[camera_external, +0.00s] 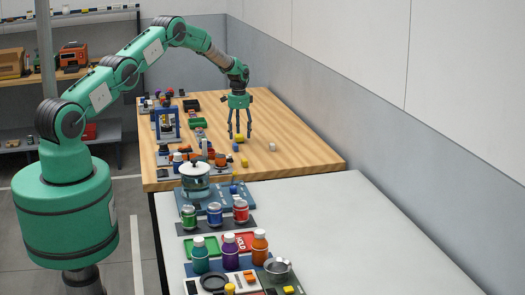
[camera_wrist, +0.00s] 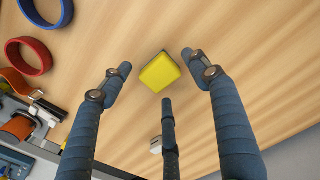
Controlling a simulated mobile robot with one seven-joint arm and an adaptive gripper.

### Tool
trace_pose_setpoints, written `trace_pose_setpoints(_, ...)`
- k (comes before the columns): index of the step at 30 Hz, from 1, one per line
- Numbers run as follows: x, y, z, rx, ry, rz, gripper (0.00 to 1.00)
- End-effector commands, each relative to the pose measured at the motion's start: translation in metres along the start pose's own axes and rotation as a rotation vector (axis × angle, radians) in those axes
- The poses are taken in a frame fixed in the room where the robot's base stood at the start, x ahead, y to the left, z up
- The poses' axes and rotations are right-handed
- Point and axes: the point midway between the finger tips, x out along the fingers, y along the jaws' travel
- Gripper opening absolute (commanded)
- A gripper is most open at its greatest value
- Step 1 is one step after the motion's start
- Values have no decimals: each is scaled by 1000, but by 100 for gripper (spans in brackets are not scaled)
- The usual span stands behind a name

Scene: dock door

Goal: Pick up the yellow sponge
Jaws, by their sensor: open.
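The yellow sponge (camera_wrist: 160,72) lies on the wooden table (camera_wrist: 250,50), seen near the top middle of the wrist view. In the external view the yellow sponge (camera_external: 239,138) shows small under my gripper. My gripper (camera_external: 240,132) points down above the table with its fingers apart. In the wrist view the blue-grey fingers of my gripper (camera_wrist: 160,85) spread around the sponge, with nothing between them. The fingers appear apart from the sponge; their exact height above it is hard to tell.
A blue ring (camera_wrist: 46,8) and a red ring (camera_wrist: 28,56) lie left of the sponge. Several items line the table's left side. A wall (camera_external: 300,95) runs along the right; the table's right part is mostly clear.

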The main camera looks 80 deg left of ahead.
Motion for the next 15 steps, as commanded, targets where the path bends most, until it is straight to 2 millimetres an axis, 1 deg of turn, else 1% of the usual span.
trace_pose_setpoints(1,6,0,0,0,-1,1,61)
trace_pose_setpoints(6,17,0,0,0,-1,1,61)
trace_pose_setpoints(15,18,0,0,0,0,0,61)
